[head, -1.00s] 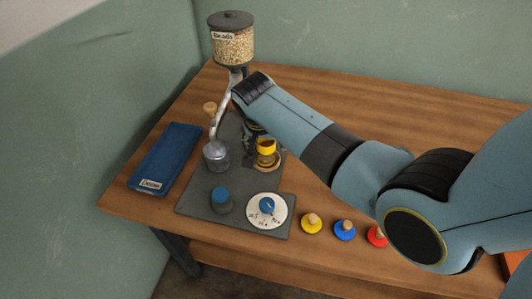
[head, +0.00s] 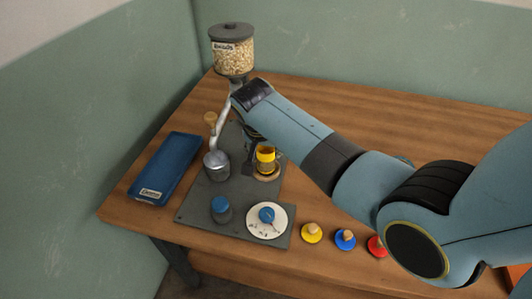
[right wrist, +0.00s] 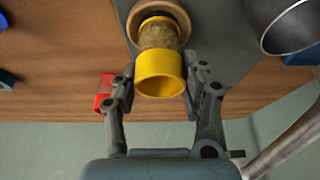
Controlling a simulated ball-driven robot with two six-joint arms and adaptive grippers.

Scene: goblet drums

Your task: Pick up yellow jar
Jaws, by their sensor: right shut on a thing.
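The yellow jar (head: 265,160) stands on a round wooden coaster (head: 267,174) on the dark grey base plate. It has a yellow rim and a clear middle with brownish contents. In the right wrist view the jar (right wrist: 159,72) lies between the fingers of my right gripper (right wrist: 159,82), which is shut on it near its yellow band. In the head view my right forearm and hand hide most of the gripper (head: 252,145). My left gripper is not in view.
A hopper of grain (head: 232,50) stands at the back of the base plate (head: 195,210). A metal cup (head: 216,165), a blue-topped knob (head: 221,209) and a white dial (head: 268,221) are near the jar.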

